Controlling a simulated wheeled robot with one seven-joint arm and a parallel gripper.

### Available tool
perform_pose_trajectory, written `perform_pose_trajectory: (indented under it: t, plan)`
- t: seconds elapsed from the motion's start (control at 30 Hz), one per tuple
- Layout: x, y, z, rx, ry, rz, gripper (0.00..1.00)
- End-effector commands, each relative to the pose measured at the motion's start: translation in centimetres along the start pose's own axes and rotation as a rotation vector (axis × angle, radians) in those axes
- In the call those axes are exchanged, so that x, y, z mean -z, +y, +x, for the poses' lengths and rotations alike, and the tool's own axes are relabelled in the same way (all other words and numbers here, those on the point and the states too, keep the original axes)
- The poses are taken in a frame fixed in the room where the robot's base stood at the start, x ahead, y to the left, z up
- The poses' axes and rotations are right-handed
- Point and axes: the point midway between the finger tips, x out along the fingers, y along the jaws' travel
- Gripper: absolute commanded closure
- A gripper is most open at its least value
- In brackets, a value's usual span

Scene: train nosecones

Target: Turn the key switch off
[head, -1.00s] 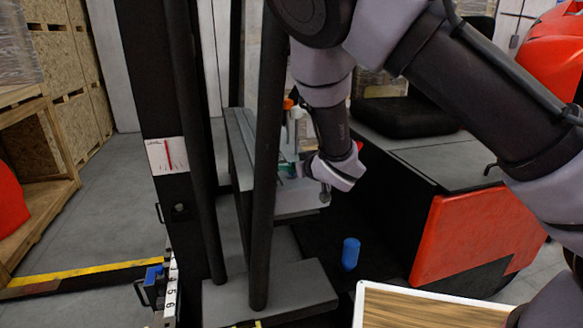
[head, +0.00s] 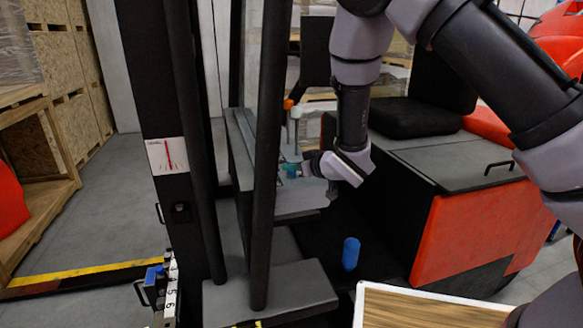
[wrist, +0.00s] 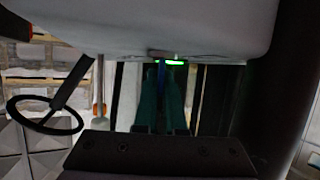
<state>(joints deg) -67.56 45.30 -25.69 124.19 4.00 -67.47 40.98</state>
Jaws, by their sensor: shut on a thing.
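My gripper (wrist: 160,100) has teal fingers. In the wrist view they are shut on a narrow blue piece (wrist: 161,73), which looks like the key of the key switch. It meets the underside of a pale grey panel beside a lit green strip (wrist: 175,62). In the head view my gripper (head: 290,171) is at the grey console (head: 300,203) behind the dark upright bars. The switch body and the key's turn angle are hidden by the fingers and too small to read.
An orange-topped lever (wrist: 100,110) stands left of the fingers, with a black steering wheel (wrist: 45,115) farther left. Dark upright bars (head: 262,150) stand before the console. A blue cylinder (head: 351,253) stands on the dark floor plate below. A black seat (head: 418,115) is behind.

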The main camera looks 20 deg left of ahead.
Motion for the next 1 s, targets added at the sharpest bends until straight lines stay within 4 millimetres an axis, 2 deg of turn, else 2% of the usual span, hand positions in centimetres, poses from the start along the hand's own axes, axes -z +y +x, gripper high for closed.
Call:
perform_pose_trajectory:
  t: [0.03, 0.57, 1.0]
  plan:
    - [0.02, 0.46, -0.07, 0.017, 0.001, -0.002, 1.00]
    - [-0.07, 0.42, -0.01, 0.323, 0.000, -0.133, 1.00]
    - [-0.08, 0.42, 0.13, 0.702, 0.000, -0.292, 1.00]
